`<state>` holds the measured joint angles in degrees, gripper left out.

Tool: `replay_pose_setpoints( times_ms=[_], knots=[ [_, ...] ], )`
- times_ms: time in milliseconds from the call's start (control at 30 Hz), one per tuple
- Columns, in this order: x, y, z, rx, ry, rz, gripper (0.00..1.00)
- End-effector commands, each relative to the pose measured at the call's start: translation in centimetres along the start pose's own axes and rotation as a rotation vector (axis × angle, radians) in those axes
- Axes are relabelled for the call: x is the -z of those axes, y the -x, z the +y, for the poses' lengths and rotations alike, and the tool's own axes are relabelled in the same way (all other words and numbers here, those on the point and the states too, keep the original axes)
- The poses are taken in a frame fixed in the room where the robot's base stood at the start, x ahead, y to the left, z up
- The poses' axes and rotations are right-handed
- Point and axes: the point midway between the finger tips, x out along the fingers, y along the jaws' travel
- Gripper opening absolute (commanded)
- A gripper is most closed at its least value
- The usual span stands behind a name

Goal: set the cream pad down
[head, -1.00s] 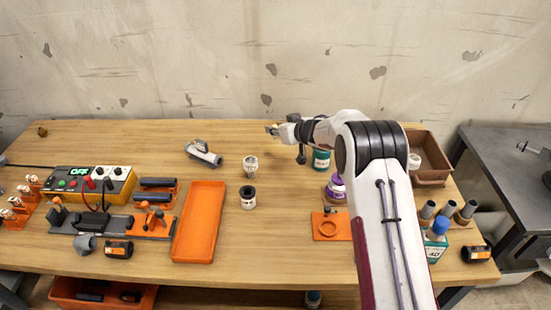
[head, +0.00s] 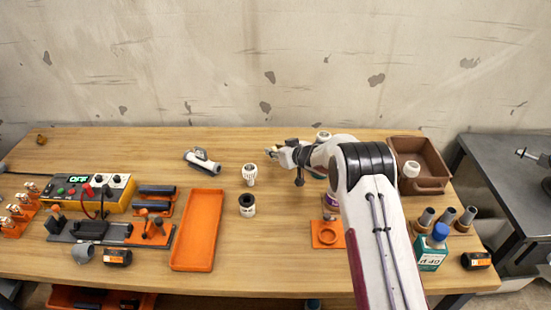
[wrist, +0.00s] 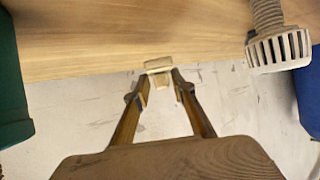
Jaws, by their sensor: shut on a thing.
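The cream pad (wrist: 158,65) is a small pale block at the tips of my gripper (wrist: 162,84) in the wrist view. My gripper is shut on it, with one finger on each side. Wooden tabletop shows behind the pad; I cannot tell whether the pad touches it. In the head view my gripper (head: 271,152) is over the back middle of the wooden table (head: 330,275), just behind and right of a white slotted fitting (head: 249,174). The pad is too small to make out clearly there.
The white slotted fitting also shows close by in the wrist view (wrist: 280,48). A grey-white fitting (head: 202,160) lies to the left, and a black-and-white cup (head: 247,205) stands in front. An orange tray (head: 197,230) is front left; a brown bin (head: 425,180) is right.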

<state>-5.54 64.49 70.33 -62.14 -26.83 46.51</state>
Motion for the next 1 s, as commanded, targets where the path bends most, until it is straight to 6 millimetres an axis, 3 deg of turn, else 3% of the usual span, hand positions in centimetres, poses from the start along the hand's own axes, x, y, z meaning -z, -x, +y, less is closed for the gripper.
replay_pose_setpoints(
  times_ms=[267,667,1000],
  knots=[
    [-0.2,-0.1,0.0,0.0,0.0,-0.001,0.1],
    [-3.2,-1.7,0.1,0.0,0.0,0.0,0.1],
    [-3.3,-1.8,0.1,0.0,0.0,0.0,0.1]
  ],
)
